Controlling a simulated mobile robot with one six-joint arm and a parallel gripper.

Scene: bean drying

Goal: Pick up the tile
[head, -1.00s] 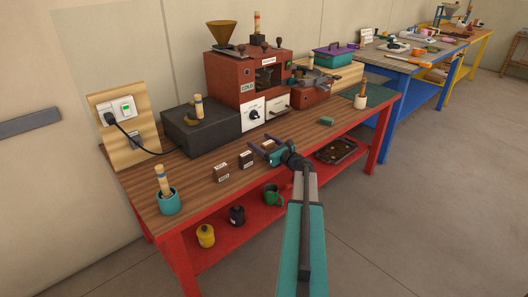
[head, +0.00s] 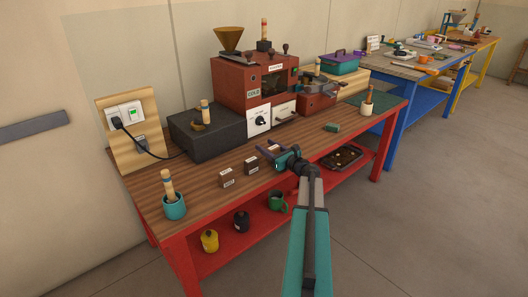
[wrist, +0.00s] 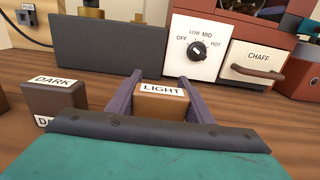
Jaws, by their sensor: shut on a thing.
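A small brown tile labelled LIGHT (wrist: 163,104) stands on the wooden bench between the fingers of my gripper (wrist: 158,88) in the wrist view. The fingers are shut on its sides. In the head view my gripper (head: 268,151) is low over the front of the bench, and its fingers partly hide this tile (head: 273,148). A darker brown tile labelled DARK (wrist: 56,99) stands to the left, apart from the gripper. In the head view two tiles show left of the gripper, a nearer one (head: 227,178) and a middle one (head: 251,166).
A red roaster (head: 237,88) with a dial and a CHAFF drawer (wrist: 257,66) stands behind, beside a dark box (head: 208,134). A teal cup (head: 175,208) holds a wooden-handled tool at the left. A green cylinder (head: 332,128) lies at the right. Bench space around the tile is clear.

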